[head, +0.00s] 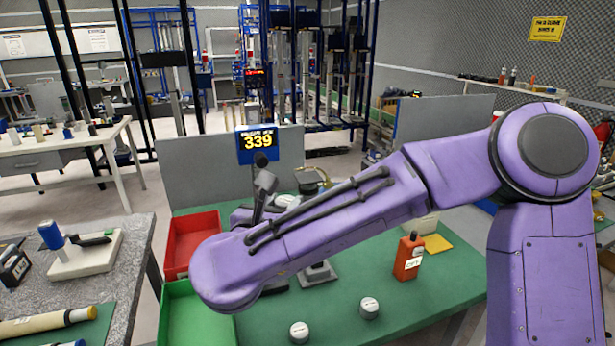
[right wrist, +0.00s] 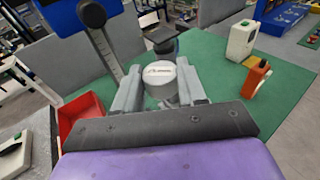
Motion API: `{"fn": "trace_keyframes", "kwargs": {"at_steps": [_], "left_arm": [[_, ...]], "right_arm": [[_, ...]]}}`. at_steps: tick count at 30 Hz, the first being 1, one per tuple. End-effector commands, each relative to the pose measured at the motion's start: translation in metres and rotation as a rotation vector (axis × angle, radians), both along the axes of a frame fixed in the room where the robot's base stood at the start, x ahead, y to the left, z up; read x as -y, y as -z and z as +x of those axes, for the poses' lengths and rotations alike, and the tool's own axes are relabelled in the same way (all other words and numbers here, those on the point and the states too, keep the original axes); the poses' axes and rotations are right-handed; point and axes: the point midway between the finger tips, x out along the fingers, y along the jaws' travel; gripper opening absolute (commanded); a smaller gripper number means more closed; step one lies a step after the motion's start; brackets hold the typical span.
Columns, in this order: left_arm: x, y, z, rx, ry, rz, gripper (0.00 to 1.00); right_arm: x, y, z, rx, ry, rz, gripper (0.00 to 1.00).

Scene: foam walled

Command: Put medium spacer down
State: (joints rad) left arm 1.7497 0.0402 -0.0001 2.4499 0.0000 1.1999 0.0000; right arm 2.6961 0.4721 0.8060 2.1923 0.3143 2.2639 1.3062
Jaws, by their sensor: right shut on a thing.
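My right gripper (right wrist: 161,80) is shut on a white round spacer (right wrist: 161,70) with a small dark label on its top, seen in the right wrist view. The spacer sits between the two grey fingers; its underside is hidden, so I cannot tell whether it touches anything below. My left gripper is not in view.
A red bin (head: 180,247) and a green bin (head: 178,318) stand at the mat's left. A display reading 339 (head: 257,142) stands behind. The mat's front right is clear.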

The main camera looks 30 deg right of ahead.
Motion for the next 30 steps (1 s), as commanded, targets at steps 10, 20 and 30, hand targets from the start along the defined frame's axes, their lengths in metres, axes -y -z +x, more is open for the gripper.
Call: {"fn": "trace_keyframes", "kwargs": {"at_steps": [10, 20, 30], "left_arm": [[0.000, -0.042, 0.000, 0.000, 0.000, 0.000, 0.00], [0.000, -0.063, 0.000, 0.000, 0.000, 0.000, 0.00], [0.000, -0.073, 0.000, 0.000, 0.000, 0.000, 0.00]], "right_arm": [[0.077, -0.004, 0.071, -0.005, 0.004, 0.004, 0.09], [0.118, -0.004, 0.109, -0.003, 0.005, 0.004, 0.09], [0.124, 0.006, 0.115, -0.001, 0.000, 0.002, 0.09]]}}
